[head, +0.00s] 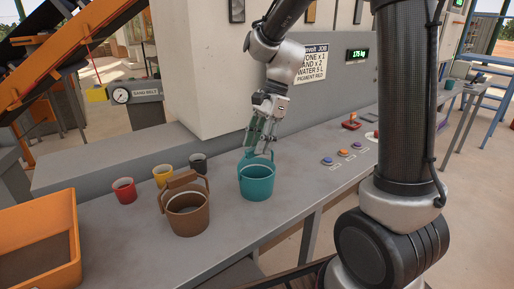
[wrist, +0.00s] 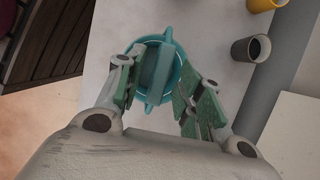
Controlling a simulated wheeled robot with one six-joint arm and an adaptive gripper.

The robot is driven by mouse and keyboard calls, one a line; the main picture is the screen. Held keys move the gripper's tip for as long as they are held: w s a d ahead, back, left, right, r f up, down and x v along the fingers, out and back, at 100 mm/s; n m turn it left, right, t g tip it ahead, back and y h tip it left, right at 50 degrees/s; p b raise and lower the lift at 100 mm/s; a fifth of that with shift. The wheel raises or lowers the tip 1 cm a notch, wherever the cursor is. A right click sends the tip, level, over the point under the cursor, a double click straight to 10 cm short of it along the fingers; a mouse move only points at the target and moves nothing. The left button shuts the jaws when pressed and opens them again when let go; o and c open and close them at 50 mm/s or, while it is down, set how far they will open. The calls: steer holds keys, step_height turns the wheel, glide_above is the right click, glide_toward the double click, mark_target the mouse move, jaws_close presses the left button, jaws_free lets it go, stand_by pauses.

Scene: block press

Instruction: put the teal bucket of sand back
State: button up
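The teal bucket (head: 257,184) stands upright on the grey bench, with its handle raised. My gripper (head: 261,147) points down over it, fingertips near the handle. In the wrist view, the bucket (wrist: 178,75) is below my gripper (wrist: 157,92). Its handle (wrist: 154,73) lies between the two green-padded fingers, with a gap visible on each side. The fingers look open. The handle and fingers hide much of the inside, so I cannot make out sand in it.
A brown bucket (head: 187,212) stands left of the teal one. Red (head: 124,191), yellow (head: 162,176) and dark grey (head: 198,164) cups stand behind. An orange tray (head: 40,235) is at left. Buttons (head: 327,160) lie to the right. The display (head: 357,54) reads 175 kg.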

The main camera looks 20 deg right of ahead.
steer(key=v, duration=1)
steer(key=s+d+n+t+h, duration=0.2)
steer(key=s+d+n, duration=0.3)
steer(key=s, duration=0.5)
steer(key=s+d+n+t+h, duration=0.2)
steer(key=s+d+n, duration=0.3)
steer(key=s+n, duration=0.4)
steer(key=shift+s+d+f+t, duration=0.3)
steer(key=shift+s+t, duration=0.3)
steer(key=shift+t, duration=0.2)
